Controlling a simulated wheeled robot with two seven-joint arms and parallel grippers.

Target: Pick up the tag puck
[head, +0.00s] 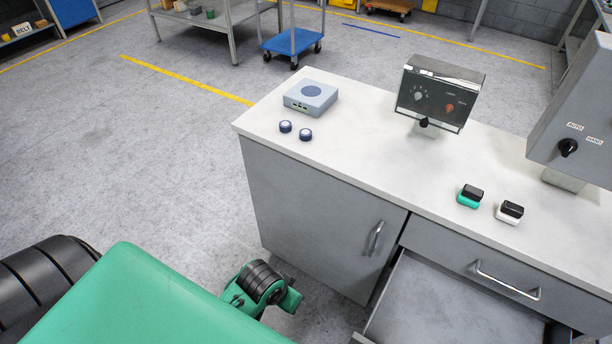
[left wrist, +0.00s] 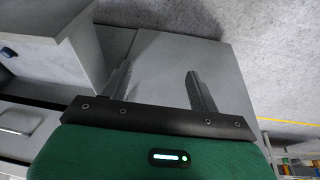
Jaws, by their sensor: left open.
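Two small round pucks, dark blue with pale tops, sit side by side near the left front edge of the white counter in the head view: the left puck (head: 285,126) and the right puck (head: 306,134). I cannot tell which is the tag puck. My left gripper (left wrist: 160,68) shows in the left wrist view with its two dark fingers spread and nothing between them. Grey panels lie beyond the fingers. In the head view my green left arm is low in front of the cabinet, apart from the pucks, and its fingers are hidden. My right gripper is not in view.
A grey-blue box (head: 310,97) stands behind the pucks. A control panel (head: 438,92) on a post and a switch box (head: 578,120) stand farther right. A green-based block (head: 470,195) and a white-based block (head: 510,212) lie near the front edge. A drawer (head: 430,303) is open below.

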